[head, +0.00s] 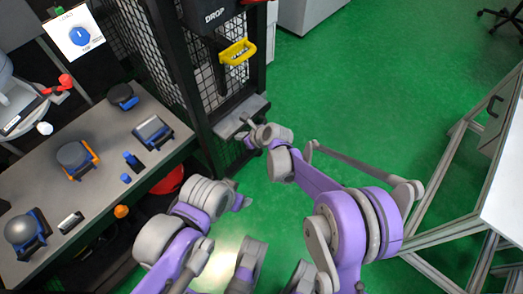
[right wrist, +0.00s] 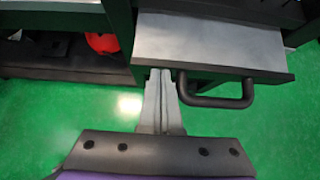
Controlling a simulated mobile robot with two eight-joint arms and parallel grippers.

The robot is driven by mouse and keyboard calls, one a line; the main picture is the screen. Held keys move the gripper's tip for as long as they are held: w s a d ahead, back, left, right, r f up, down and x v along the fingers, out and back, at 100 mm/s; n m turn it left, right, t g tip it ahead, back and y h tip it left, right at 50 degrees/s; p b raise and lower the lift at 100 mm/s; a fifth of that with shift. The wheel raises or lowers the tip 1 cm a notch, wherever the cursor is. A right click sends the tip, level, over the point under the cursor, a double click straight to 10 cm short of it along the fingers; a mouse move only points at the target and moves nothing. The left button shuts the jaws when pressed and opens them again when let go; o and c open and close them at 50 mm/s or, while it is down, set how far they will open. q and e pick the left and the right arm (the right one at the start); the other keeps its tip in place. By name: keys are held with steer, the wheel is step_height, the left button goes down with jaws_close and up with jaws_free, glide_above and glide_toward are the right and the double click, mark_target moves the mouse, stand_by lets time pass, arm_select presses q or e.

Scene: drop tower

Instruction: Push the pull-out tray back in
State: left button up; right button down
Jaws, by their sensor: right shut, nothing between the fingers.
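The pull-out tray (head: 233,119) is a grey flat slab sticking out from the foot of the dark mesh tower. In the right wrist view the tray (right wrist: 210,45) shows its grey top, dark front edge and black bar handle (right wrist: 235,101). My right gripper (head: 252,139) is at the tray's front. In the right wrist view its fingers (right wrist: 162,74) are shut and empty, with tips at the front edge, left of the handle. I cannot tell whether they touch it. My left arm is folded at the lower middle; its gripper cannot be made out.
A grey workbench (head: 110,125) with several devices stands left of the tower (head: 180,75). A yellow handle (head: 237,52) is on the tower above the tray. A red object (head: 168,181) is under the bench. A metal-framed table (head: 445,180) stands right. Green floor between is clear.

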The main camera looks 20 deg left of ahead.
mark_target(223, 125)
steer(key=a, duration=0.2)
steer(key=w+a, duration=0.1)
steer(key=a, duration=0.1)
steer(key=w+a, duration=0.1)
steer(key=a, duration=0.1)
steer(key=shift+a, duration=0.25)
arm_select(q)
steer(key=shift+d, duration=0.15)
arm_select(e)
steer(key=shift+w+a+r, duration=0.1)
steer(key=shift+a, duration=0.05)
steer(key=shift+a, duration=0.1)
